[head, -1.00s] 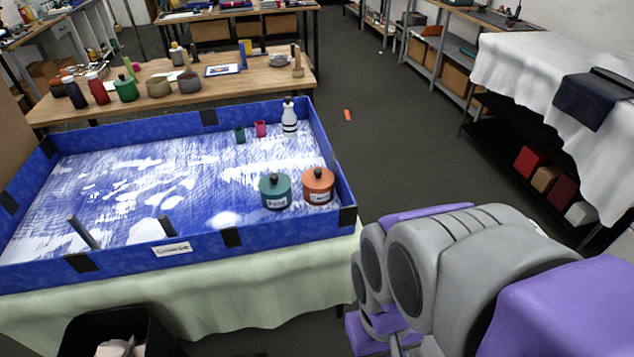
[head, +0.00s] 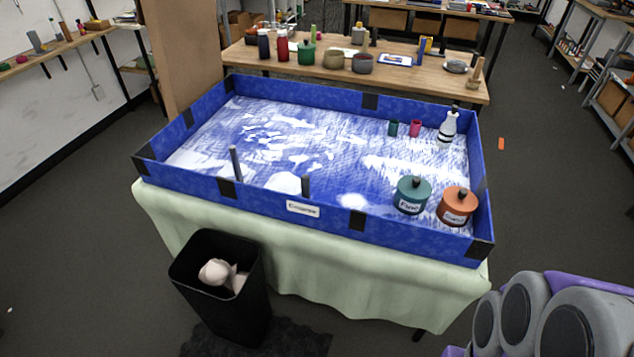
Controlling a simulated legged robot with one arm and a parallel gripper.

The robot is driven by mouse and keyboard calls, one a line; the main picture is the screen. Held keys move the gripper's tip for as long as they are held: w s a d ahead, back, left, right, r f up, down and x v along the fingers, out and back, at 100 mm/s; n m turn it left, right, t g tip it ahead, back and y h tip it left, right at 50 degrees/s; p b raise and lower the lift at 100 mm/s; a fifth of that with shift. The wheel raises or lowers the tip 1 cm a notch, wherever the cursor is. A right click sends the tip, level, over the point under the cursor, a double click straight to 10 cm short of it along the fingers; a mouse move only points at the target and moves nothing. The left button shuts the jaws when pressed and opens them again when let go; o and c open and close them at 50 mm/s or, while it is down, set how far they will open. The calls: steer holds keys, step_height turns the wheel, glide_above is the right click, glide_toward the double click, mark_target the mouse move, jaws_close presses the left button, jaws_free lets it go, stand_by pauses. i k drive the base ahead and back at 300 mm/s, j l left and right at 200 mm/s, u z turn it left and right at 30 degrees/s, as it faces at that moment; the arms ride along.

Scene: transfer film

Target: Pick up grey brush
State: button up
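Two grey upright sticks stand at the near wall of the blue tray. The taller stick (head: 235,162) is on the left, and the shorter stick (head: 305,184) is to its right. They look like handles, but their lower ends are hidden behind the tray wall, so I cannot tell whether either is the grey brush. The blue-walled tray (head: 262,205) rests on a table with a pale green cloth (head: 400,275). My arm's grey and purple links show at the lower right, apart from the tray. My gripper's fingers are not in view.
A green pot (head: 411,196) and an orange pot (head: 457,206) stand in the tray's near right corner, with a white bottle (head: 447,128) behind. A black bin (head: 240,305) stands on the floor in front. A wooden table (head: 330,82) with jars stands behind. Floor is open at left.

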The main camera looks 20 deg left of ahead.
mark_target(305, 177)
steer(key=k+u, duration=0.3)
steer(key=k+j+u, duration=0.15)
steer(key=k+u, duration=0.15)
steer(key=i+l+u, duration=0.1)
steer(key=u, duration=0.3)
steer(key=i+l+u, duration=0.25)
steer(key=u, duration=0.15)
steer(key=i+l+u, duration=0.15)
steer(key=u, duration=0.25)
steer(key=i+l, duration=0.15)
steer(key=l, duration=0.2)
steer(key=i+l, duration=0.2)
steer(key=l, duration=0.15)
steer(key=i+l, duration=0.15)
steer(key=l, duration=0.15)
steer(key=i+l, duration=0.2)
steer(key=l, duration=0.15)
steer(key=i+l, duration=0.15)
steer(key=l, duration=0.2)
